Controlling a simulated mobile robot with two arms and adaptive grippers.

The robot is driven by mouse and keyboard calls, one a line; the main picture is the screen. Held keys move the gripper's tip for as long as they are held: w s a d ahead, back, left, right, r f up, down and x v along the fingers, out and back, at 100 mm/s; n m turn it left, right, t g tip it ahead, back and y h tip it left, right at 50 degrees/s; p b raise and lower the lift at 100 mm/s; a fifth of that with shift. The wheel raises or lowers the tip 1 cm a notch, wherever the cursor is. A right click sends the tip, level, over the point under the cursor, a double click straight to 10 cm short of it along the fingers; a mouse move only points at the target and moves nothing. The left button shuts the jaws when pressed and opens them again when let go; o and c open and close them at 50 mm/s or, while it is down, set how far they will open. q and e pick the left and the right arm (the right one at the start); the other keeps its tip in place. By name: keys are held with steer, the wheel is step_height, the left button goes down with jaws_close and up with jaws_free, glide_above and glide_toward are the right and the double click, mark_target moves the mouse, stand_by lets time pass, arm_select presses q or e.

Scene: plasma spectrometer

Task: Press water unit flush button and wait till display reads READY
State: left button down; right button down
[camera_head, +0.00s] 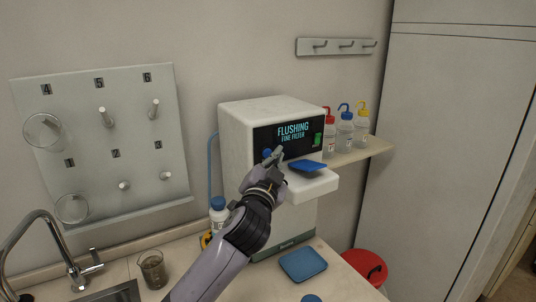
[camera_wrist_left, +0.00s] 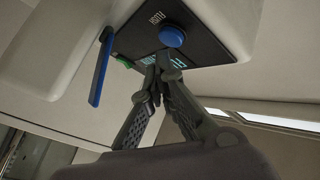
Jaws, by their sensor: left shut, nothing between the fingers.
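The white water unit (camera_head: 240,135) stands against the wall. Its dark front panel display (camera_head: 293,132) reads "FLUSHING FINE FILTER" in cyan. A round blue button shows on the panel in the left wrist view (camera_wrist_left: 172,36), beside a label that appears to read "FLUSH". My left gripper (camera_head: 273,156) is shut and empty, its fingertips in front of the panel close to the button; in the wrist view the fingertips (camera_wrist_left: 165,65) sit just below the button and appear apart from it. In the head view the gripper partly hides the button. My right gripper is not in view.
A blue lever (camera_head: 307,166) juts over the unit's lower ledge, and a green switch (camera_head: 318,139) sits on the panel. Wash bottles (camera_head: 345,131) stand on a shelf at right. A blue tray (camera_head: 303,264), a beaker (camera_head: 152,270) and a tap (camera_head: 75,268) are around the counter.

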arm_select(q)
steer(key=shift+s+d, duration=0.7)
steer(key=shift+s, duration=0.35)
steer(key=shift+s+d, duration=0.7)
steer(key=shift+s, duration=0.35)
steer(key=shift+r, duration=0.1)
